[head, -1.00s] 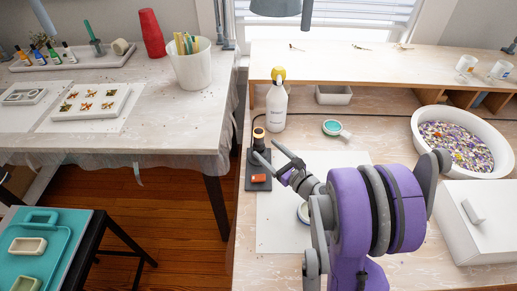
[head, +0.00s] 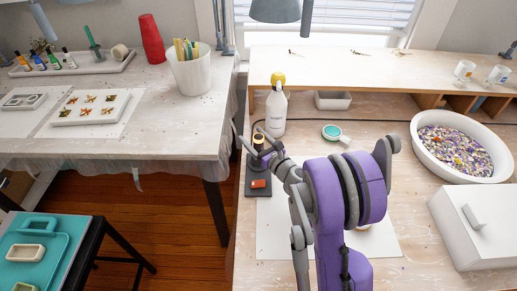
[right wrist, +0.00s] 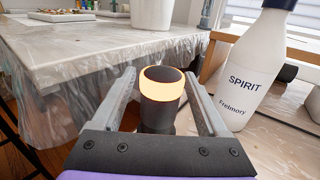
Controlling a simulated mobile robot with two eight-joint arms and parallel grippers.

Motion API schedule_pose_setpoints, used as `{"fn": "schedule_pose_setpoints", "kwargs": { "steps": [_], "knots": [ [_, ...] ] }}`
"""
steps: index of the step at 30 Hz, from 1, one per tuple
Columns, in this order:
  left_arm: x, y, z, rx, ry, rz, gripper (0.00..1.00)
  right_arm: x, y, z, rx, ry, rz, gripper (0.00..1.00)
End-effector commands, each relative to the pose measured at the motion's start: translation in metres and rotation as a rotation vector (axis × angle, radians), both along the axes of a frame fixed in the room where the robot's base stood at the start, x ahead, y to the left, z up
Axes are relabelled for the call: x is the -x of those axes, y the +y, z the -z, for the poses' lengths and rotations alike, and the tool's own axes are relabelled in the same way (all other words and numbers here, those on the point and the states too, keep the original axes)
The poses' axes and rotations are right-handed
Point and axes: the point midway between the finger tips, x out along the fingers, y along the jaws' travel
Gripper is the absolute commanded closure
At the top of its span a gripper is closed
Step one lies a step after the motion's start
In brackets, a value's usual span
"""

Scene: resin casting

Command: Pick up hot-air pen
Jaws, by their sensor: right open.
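The hot-air pen (head: 258,139) stands upright on a dark base (head: 256,186) near the left edge of the workbench. My right gripper (head: 259,146) is open around the pen's upper part. In the right wrist view its two fingers (right wrist: 160,75) lie on either side of the pen, with a gap visible on each side. The pen's lower part is partly hidden by the gripper. My left gripper is not in view.
A white spirit bottle (head: 276,112) stands close behind the pen, just right of the gripper in the right wrist view (right wrist: 247,75). A white sheet (head: 274,238) lies in front. The bench's left edge is near.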

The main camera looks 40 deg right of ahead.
Motion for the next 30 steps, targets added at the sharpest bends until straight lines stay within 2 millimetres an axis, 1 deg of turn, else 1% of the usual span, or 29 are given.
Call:
{"fn": "schedule_pose_setpoints", "kwargs": {
  "steps": [1, 6, 7, 19, 30],
  "knots": [
    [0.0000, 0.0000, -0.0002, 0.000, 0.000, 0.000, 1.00, -0.0024, 0.0000, -0.0002, 0.000, 0.000, 0.000, 0.23],
    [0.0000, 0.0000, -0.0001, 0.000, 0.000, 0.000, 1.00, -0.0022, -0.0001, -0.0001, 0.000, 0.000, 0.000, 0.23],
    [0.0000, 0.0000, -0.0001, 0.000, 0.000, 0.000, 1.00, -0.0022, -0.0001, -0.0001, 0.000, 0.000, 0.000, 0.27],
    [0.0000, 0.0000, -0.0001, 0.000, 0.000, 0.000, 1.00, -0.0019, 0.0000, -0.0001, 0.001, 0.000, 0.000, 0.99],
    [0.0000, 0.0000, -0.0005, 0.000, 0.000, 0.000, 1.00, -0.0019, 0.0001, -0.0018, 0.000, 0.000, 0.000, 1.00]
  ]
}}
